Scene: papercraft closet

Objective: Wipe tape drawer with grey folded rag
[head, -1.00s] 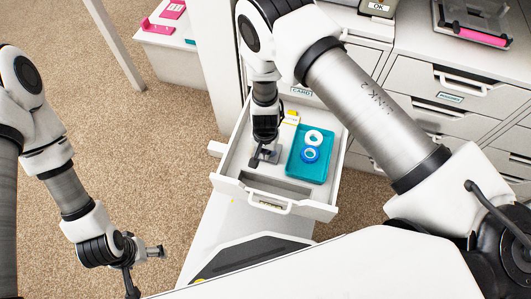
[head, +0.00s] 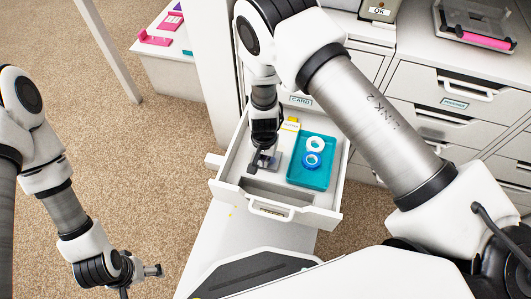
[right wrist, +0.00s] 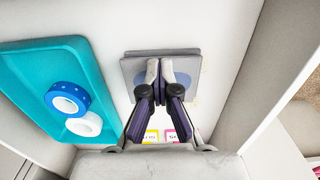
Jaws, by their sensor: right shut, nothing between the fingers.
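The tape drawer (head: 229,185) is pulled open, with its handle towards me. The grey folded rag (right wrist: 188,66) lies flat on the drawer floor; in the head view the gripper partly covers it. My right gripper (right wrist: 166,62) is inside the drawer with its fingers shut together, pointing at the rag from above. The fingertips overlap the rag, but I cannot tell whether they touch it. Small yellowish specks lie on the floor beside the rag in the wrist view. My left gripper (head: 138,281) is open and empty, outside the drawer at the lower left.
A teal tray (head: 305,179) with a blue tape roll (head: 311,160) and a white roll (head: 316,145) sits right of the rag. Yellow and pink labelled packets (right wrist: 160,136) lie nearby. A wall panel and closed drawers (head: 450,85) stand behind.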

